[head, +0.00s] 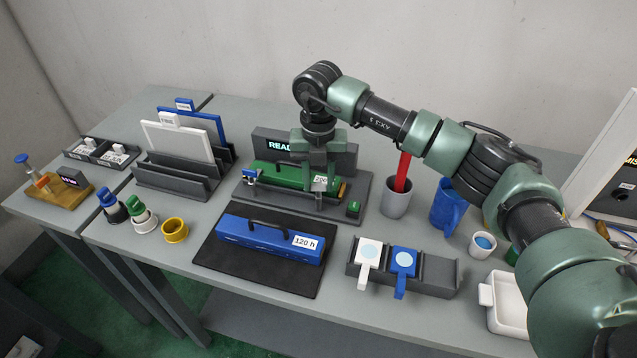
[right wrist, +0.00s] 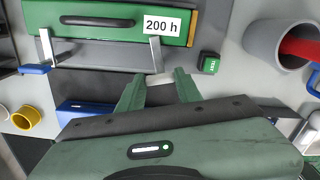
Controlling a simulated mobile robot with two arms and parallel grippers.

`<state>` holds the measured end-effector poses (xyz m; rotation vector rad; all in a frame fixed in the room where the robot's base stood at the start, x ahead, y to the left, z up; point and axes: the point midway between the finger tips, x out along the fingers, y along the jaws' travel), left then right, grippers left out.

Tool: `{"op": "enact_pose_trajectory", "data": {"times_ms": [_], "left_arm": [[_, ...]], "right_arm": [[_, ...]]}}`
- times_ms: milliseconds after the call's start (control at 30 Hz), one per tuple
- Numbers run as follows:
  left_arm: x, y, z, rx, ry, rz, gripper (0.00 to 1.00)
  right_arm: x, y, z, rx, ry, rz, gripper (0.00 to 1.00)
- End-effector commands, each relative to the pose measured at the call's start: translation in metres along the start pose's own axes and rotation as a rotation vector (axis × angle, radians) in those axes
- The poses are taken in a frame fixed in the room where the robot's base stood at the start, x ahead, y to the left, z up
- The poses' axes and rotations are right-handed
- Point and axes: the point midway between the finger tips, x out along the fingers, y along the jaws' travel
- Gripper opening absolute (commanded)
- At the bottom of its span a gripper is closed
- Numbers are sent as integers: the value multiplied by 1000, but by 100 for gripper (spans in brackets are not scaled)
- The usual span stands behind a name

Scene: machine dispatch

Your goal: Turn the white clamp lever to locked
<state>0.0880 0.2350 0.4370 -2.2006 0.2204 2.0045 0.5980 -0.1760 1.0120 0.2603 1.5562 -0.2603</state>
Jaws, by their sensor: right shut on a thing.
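The green case (head: 275,174), labelled 200 h, lies in a dark fixture (head: 362,187) under a sign reading READ, the rest of it hidden. In the right wrist view, the pale upright of the white clamp lever (right wrist: 156,53) stands at the case's front edge, below the label. My right gripper (head: 318,190) points down there and hides the lever in the head view. Its fingers (right wrist: 158,80) are shut on the lever, though the contact is not clear. A blue clamp lever (right wrist: 35,69) sticks out at the fixture's left end. My left gripper is out of view.
A blue case (head: 262,237) on a black mat (head: 222,262) lies in front of the fixture. A small green button block (head: 353,208) sits close to the right of the gripper. A grey cup (head: 394,204) with a red item stands further right.

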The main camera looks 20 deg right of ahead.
Motion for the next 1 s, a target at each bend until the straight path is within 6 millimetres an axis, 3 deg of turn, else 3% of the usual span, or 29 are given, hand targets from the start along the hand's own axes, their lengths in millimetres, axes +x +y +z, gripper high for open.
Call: {"op": "enact_pose_trajectory", "data": {"times_ms": [400, 1000], "left_arm": [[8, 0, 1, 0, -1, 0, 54], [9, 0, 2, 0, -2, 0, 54]], "right_arm": [[-2, 0, 1, 232, -4, 2, 0], [-2, 0, 2, 281, -5, 3, 0]]}}
